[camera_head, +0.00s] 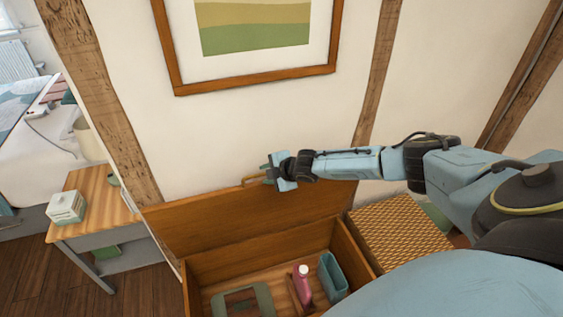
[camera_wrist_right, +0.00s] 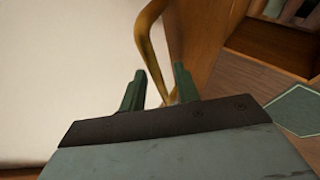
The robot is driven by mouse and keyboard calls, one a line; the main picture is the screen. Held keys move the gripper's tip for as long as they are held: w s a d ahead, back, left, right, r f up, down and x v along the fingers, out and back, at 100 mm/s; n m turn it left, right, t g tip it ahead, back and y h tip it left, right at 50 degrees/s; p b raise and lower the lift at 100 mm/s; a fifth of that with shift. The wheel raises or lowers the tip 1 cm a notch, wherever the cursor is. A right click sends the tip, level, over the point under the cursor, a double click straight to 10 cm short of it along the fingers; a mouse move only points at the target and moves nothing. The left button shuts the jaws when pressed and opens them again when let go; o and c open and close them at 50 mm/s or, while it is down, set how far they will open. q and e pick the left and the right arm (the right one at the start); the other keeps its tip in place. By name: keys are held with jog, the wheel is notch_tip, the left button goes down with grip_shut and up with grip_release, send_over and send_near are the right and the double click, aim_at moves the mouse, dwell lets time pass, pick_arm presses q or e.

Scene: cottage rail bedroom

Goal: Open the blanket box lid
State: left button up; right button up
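The wooden blanket box (camera_head: 352,255) stands against the wall at the bottom of the head view, its inside showing. Its lid (camera_head: 215,222) is raised and stands near upright, leaning back toward the wall. A brass-coloured handle (camera_head: 252,180) is on the lid's upper edge. My right gripper (camera_head: 272,174) is at this handle. In the right wrist view the handle (camera_wrist_right: 149,45) runs down between the two green fingers of my right gripper (camera_wrist_right: 158,82). The fingers are apart, with gaps beside the bar. My left gripper is not in view.
Inside the box are a pink bottle (camera_head: 303,286), a teal bin (camera_head: 333,277) and a green object (camera_head: 243,301). A woven-topped piece (camera_head: 400,232) stands right of the box. A bedside table (camera_head: 98,192) stands left. A framed picture (camera_head: 256,84) hangs above.

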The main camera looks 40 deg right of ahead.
jog(key=v, duration=1.2)
jog(key=shift+r+p, duration=0.25)
jog(key=shift+p, duration=0.05)
jog(key=s+a+f+m+g+h+b, duration=0.1)
jog(key=s+f+m+b, duration=0.15)
jog(key=f, duration=0.85)
jog(key=s+f+m+b, duration=0.2)
jog(key=s+f+m, duration=0.15)
jog(key=f, duration=0.75)
jog(key=s+a+f+m+g+h+b, duration=0.1)
jog(key=s+f+m+b, duration=0.2)
jog(key=f, duration=0.8)
jog(key=s+a+f+m+g+b, duration=0.2)
jog(key=s+a+f+g, duration=0.15)
jog(key=s+f, duration=1)
jog(key=s+a+f+g, duration=0.1)
jog(key=s+a+f, duration=0.1)
jog(key=s, duration=0.5)
jog(key=s+a+f+m+g+b, duration=0.1)
jog(key=s+a+f, duration=0.2)
jog(key=s+a, duration=0.2)
jog(key=s+a+f+m+g+b, duration=0.1)
jog(key=s+a, duration=0.3)
jog(key=s, duration=0.6)
jog(key=shift+f, duration=0.9)
jog(key=shift+w, duration=0.15)
